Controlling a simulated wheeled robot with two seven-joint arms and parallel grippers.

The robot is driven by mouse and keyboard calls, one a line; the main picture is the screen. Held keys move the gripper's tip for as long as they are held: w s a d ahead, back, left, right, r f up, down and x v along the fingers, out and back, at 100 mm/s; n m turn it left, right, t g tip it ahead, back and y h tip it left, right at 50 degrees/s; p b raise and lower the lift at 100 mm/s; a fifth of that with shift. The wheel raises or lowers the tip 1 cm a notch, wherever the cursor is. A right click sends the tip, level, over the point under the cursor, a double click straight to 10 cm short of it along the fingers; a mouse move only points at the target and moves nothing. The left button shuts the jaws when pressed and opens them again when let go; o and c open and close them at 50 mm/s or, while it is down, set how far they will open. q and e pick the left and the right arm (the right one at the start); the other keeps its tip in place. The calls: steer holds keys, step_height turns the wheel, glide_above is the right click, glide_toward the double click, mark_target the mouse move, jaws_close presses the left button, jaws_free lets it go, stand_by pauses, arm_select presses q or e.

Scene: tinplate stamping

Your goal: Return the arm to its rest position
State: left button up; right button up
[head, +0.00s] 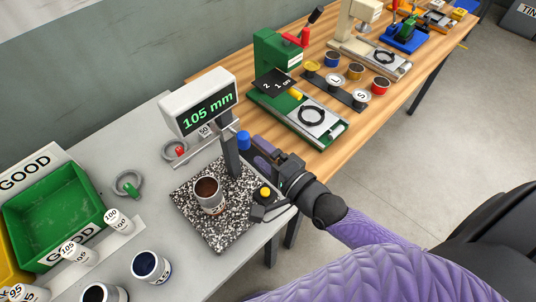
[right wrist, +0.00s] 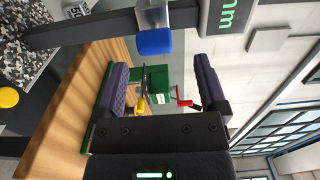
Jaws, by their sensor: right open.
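My right gripper (head: 262,150) is just right of the height gauge's column, near its blue tip (head: 243,141). Its purple arm comes in from the lower right. In the right wrist view the two purple fingers (right wrist: 160,88) stand wide apart with nothing held between them. The blue tip (right wrist: 154,42) shows above the gap there. A green press (right wrist: 158,90) shows beyond it. My left gripper is not in view.
The gauge display (head: 208,108) reads 105 mm. An open can (head: 208,193) stands upright on the speckled plate (head: 226,236). A green bin (head: 55,215) marked GOOD is at the left. Presses and a rack of round pieces (head: 335,88) fill the wooden bench (head: 345,140).

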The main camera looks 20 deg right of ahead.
steer(key=shift+s+d, duration=0.25)
steer(key=shift+s, duration=0.45)
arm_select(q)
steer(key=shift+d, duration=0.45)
arm_select(e)
steer(key=shift+s+d, duration=0.15)
steer(key=shift+s, duration=0.2)
